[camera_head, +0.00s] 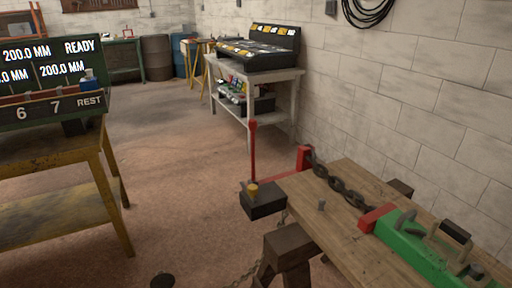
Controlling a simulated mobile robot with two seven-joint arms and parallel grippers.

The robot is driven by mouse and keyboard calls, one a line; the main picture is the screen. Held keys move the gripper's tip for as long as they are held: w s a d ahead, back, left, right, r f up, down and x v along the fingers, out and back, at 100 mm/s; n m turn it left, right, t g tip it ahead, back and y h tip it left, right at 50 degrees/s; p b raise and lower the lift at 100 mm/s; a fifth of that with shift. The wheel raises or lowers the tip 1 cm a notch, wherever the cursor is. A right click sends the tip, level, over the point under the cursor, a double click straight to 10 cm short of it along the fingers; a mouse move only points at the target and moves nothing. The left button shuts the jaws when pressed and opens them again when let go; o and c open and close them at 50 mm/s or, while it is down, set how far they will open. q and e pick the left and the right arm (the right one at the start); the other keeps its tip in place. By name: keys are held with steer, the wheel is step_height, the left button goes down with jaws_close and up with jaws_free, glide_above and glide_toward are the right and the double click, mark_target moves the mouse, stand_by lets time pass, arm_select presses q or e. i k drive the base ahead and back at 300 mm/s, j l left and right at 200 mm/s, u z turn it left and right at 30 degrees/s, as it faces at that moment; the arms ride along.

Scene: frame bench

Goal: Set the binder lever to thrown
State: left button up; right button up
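The binder lever (253,150) is a thin red rod standing upright at the left end of the wooden bench. Its foot meets a red bar that runs right to a red bracket (305,158). A dark chain (342,186) runs from this bracket along the bench top to a red block (377,218) on a green body (420,250). A dark box (263,200) with a yellow knob (252,190) sits just below the lever's foot. Neither of my grippers shows, and nothing touches the lever.
The wooden bench top (345,235) fills the lower right, close to a block wall. A yellow-framed table (60,140) with a readout panel (50,65) stands at left. A grey stand (250,72) with a black console stands behind. The floor between is mostly clear.

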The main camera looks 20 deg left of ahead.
mark_target(253, 124)
steer(key=i+j+z, duration=0.35)
steer(key=j, duration=0.7)
steer(key=j+z, duration=0.35)
steer(key=j, duration=0.7)
steer(key=j+z, duration=0.4)
steer(key=j, duration=0.75)
steer(key=l+u, duration=0.35)
steer(key=l, duration=0.3)
steer(key=l+u, duration=0.35)
steer(key=l, duration=0.35)
steer(key=i, duration=0.35)
